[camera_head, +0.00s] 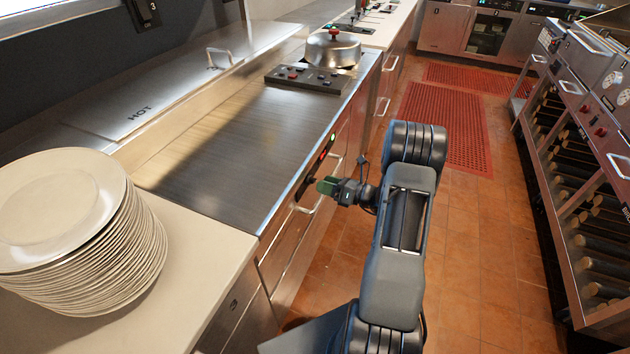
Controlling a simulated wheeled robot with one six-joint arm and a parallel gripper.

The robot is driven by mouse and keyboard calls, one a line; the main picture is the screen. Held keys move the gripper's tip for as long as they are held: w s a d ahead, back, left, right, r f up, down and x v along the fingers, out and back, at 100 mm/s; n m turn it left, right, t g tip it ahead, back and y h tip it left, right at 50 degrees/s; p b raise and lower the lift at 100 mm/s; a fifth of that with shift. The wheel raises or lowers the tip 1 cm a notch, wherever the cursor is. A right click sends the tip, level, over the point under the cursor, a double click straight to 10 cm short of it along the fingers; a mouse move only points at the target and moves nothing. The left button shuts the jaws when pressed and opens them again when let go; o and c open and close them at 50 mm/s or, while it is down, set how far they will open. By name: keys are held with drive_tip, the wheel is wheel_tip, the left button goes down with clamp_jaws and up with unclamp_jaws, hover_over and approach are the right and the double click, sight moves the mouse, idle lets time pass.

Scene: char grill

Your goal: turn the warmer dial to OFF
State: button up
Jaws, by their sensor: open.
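The warmer is the steel counter unit (215,160) with a lid marked HOT (140,112). Its front panel carries a small red and green display (327,148). A small dark round shape, which looks like the warmer dial (310,179), sits on this panel below the display. My gripper (324,186) is open, with green-tipped fingers pointing left at the panel, right beside the dial. I cannot tell whether the fingers touch it or surround it. The dial's pointer and markings are too small to read.
A tall stack of cream plates (75,230) stands on the near-left counter. A lidded pot (333,50) and a button panel (307,79) are farther back. The tiled aisle floor (480,250) is clear; a grill unit (590,130) lines the right.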

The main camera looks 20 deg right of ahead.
sight(315, 181)
drive_tip(key=shift+x, duration=2.1)
drive_tip(key=c, duration=0.9)
